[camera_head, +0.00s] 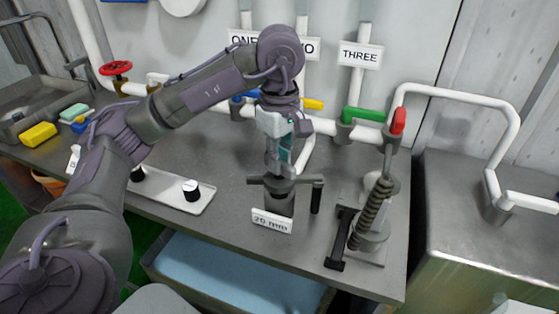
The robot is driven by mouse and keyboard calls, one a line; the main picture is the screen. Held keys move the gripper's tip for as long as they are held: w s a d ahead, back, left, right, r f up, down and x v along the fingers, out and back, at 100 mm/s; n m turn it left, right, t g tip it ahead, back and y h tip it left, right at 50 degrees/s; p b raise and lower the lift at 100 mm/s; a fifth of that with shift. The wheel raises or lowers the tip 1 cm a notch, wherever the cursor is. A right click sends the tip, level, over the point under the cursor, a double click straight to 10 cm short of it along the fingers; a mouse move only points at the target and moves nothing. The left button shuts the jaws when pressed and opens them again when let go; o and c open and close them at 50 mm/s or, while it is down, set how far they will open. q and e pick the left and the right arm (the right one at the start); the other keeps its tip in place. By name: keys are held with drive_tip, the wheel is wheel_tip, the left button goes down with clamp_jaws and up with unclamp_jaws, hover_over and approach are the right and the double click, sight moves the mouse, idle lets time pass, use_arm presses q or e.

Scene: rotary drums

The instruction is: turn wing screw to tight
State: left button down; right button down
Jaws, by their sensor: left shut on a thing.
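My left arm reaches in from the left and its gripper (283,165) points straight down at the middle of the bench. The dark wing screw (301,181) has a wide crossbar and sits on a dark cylindrical body just behind a white "20 mm" sign (271,221). My left gripper is shut on the wing screw at its centre. The fingers hide the middle of the screw, so its exact grip is hard to see. My right gripper is not in view.
White pipes marked "ONE" to "THREE" run behind, with a green lever (364,115) and a red lever (398,121). A spring device (370,215) stands close on the right. A white knob panel (173,190) lies left. A red handwheel (115,68) is back left.

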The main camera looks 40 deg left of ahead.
use_arm(q)
drive_tip(key=m, duration=0.6)
drive_tip(key=shift+b, duration=0.4)
drive_tip(key=m, duration=0.6)
drive_tip(key=shift+r+m+b, duration=0.1)
drive_tip(key=shift+m+b, duration=0.2)
drive_tip(key=shift+m, duration=0.1)
drive_tip(key=c, duration=1.1)
unclamp_jaws()
drive_tip(key=shift+r, duration=5.95)
